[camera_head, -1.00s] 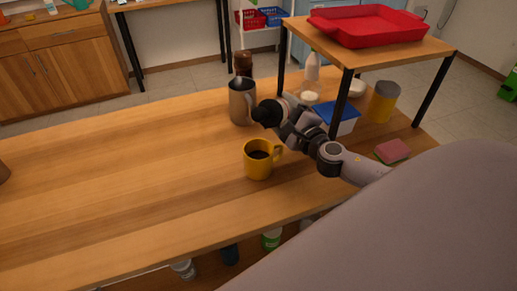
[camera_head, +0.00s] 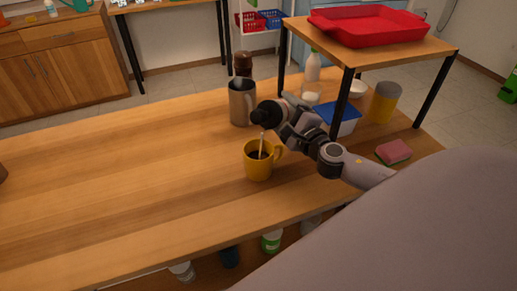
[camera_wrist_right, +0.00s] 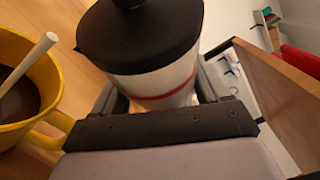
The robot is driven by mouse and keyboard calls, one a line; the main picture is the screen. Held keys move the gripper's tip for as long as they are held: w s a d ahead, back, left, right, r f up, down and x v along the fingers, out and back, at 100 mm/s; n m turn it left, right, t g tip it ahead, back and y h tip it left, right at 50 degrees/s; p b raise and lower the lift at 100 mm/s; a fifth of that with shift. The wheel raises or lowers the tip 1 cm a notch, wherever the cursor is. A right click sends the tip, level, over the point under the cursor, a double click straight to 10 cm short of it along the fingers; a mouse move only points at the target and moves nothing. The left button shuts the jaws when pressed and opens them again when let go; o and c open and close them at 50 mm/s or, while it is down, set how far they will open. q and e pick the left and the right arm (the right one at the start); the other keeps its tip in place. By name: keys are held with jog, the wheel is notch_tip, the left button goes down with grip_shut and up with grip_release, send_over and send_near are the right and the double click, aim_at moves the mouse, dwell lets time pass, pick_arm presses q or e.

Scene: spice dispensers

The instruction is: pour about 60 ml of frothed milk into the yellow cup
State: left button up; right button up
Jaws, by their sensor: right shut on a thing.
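The yellow cup (camera_head: 257,167) stands upright on the table, handle toward the right, with dark liquid inside. It also shows at the left of the right wrist view (camera_wrist_right: 50,118). My right gripper (camera_head: 290,112) is shut on a pale container with a black lid and a red stripe (camera_wrist_right: 158,82). In the head view, the container's black end (camera_head: 265,113) is tipped left, above and apart from the cup. The amount in the cup cannot be read. My left gripper is out of view.
A metal pitcher (camera_head: 242,102) and a dark brown bottle (camera_head: 243,64) stand behind the cup. A blue-lidded box (camera_head: 338,120), white bottle (camera_head: 313,67), yellow-grey canister (camera_head: 384,102) and pink sponge (camera_head: 393,152) are at right, near a raised shelf (camera_head: 385,52).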

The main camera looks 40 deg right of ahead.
jog(key=shift+r+n+b, duration=0.5)
jog(key=shift+n+b, duration=0.2)
jog(key=shift+b, duration=0.05)
dwell(2.3)
